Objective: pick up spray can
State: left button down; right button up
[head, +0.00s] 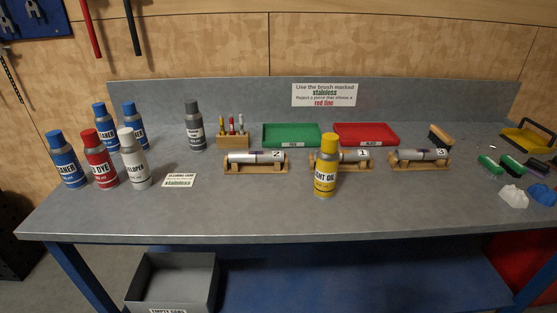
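Several spray cans stand upright on the grey workbench (230,210). At the left are a blue can (66,163), a red dye can (99,162) and a white can (133,162), with two more blue cans behind, one (104,122) beside the other (137,129). A grey can (194,128) stands further back. A yellow can (325,170), its label partly reading "NT OIL", stands near the front middle, partly covering the cylinder marked 1 behind it. Neither of my grippers is in view.
Metal cylinders marked 2 (255,157), 1 (354,155) and 3 (419,155) rest on wooden cradles. Behind are a green tray (291,145) and a red tray (383,144). Brushes and white cloths (513,197) lie right. The front strip is clear; a grey bin (172,266) stands below.

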aim_at(326, 165)
jog(key=i, duration=1)
jog(key=z, duration=0.55)
